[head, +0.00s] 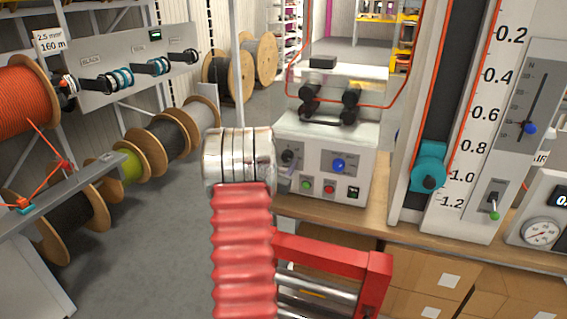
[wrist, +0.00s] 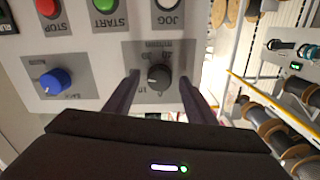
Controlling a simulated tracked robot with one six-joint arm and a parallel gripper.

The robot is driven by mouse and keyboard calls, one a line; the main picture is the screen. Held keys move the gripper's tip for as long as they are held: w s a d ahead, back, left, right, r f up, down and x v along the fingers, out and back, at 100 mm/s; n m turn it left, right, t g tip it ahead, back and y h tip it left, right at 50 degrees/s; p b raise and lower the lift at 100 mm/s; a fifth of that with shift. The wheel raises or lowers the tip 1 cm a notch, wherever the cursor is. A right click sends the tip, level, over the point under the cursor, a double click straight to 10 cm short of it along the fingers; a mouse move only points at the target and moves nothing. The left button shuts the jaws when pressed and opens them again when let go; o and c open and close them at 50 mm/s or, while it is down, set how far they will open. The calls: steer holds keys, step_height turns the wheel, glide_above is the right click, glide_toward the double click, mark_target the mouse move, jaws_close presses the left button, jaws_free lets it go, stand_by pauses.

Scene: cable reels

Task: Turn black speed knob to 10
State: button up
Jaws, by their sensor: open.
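The black speed knob (wrist: 158,76) sits on a grey plate on a white control box, seen upside down in the wrist view. In the head view the knob (head: 288,156) shows just right of my silver wrist. My gripper (wrist: 159,84) is open, with one dark finger on each side of the knob. Gaps show between the fingers and the knob. I cannot tell whether the fingertips reach the plate. In the head view my wrist hides most of the gripper.
A blue knob (wrist: 50,82) is on the same panel. Red STOP (wrist: 47,7) and green START (wrist: 103,5) buttons and a white JOG button (wrist: 168,4) are near the knob. The white box (head: 340,130) stands on a wooden bench; cable reels (head: 165,138) are at left.

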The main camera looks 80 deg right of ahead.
steer(key=shift+d, duration=0.45)
steer(key=c, duration=1)
steer(key=shift+s+a, duration=0.1)
steer(key=shift+a, duration=0.05)
steer(key=shift+c, duration=0.2)
